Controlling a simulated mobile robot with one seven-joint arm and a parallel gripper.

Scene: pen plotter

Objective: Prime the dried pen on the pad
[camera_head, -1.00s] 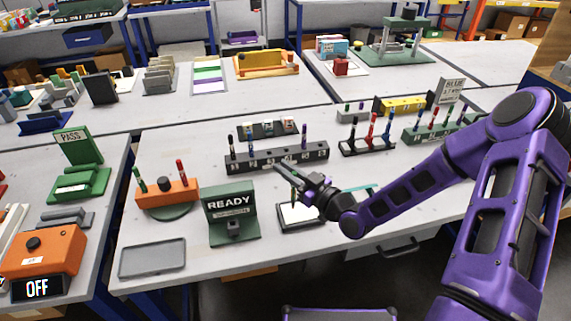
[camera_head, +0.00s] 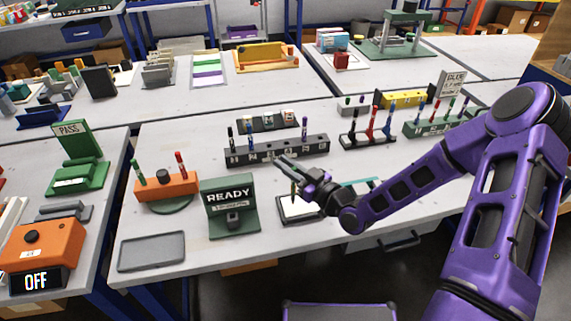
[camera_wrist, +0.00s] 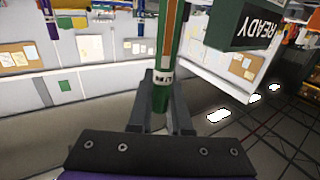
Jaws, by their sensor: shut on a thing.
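My gripper (camera_wrist: 165,92) is shut on a green pen (camera_wrist: 168,52) with an orange stripe and a white label. The pen's green end sits between the fingers in the wrist view. In the head view my gripper (camera_head: 284,163) is above the table, and a thin dark upright length, likely the pen, shows below it at the pad's back edge. The pad (camera_head: 299,208) is a white square in a dark frame near the table's front. I cannot tell whether the pen touches it.
A green READY sign (camera_head: 228,192) stands left of the pad. A dark pen rack (camera_head: 277,152) stands behind. An orange holder (camera_head: 166,186) carries a green and a red pen. A grey tray (camera_head: 151,252) lies front left, with bare table around it.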

